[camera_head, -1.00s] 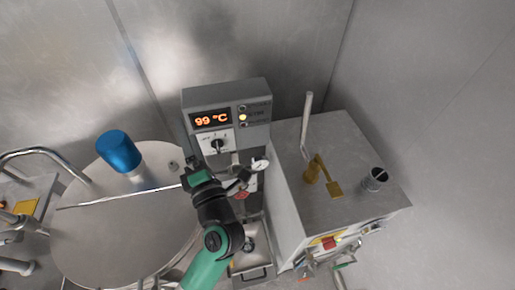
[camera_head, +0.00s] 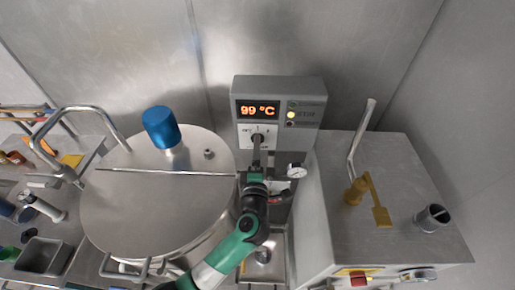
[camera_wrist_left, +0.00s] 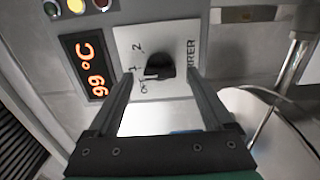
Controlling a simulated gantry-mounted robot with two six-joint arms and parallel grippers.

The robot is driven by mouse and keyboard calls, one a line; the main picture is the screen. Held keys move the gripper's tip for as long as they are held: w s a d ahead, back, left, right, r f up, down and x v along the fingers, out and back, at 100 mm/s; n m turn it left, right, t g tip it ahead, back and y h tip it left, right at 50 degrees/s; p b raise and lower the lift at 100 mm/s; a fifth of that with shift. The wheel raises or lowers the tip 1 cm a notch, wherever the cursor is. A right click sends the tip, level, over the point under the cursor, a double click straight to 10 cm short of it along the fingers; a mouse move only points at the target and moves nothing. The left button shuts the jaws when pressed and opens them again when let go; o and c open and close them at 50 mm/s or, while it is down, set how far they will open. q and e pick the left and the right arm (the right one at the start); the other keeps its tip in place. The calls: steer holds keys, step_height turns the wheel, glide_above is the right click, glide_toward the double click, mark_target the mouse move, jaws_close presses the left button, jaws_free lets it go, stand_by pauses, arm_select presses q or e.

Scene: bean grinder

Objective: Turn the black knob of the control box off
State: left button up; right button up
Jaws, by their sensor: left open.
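The grey control box (camera_head: 303,88) stands upright at the back middle, with an orange display (camera_head: 258,110) reading 99 °C. Its black knob (camera_wrist_left: 158,66) sits on a white plate (camera_wrist_left: 178,38) marked with OFF, 1 and 2; I cannot tell for certain which mark it points to. My left gripper (camera_head: 257,152) is open in front of the plate. In the left wrist view its two fingers (camera_wrist_left: 160,75) stand on either side of the knob, with gaps beside it. My right gripper is not in view.
A round metal vessel lid (camera_head: 135,205) with a blue cylinder (camera_head: 160,127) is at left. A gauge (camera_head: 297,171) sits just below the control box. A grey cabinet (camera_head: 400,170) with a yellow lever (camera_head: 376,201) and a bent pipe (camera_head: 360,140) stands at right.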

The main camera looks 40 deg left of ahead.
arm_select(q)
steer(key=shift+x, duration=0.8)
jaws_close()
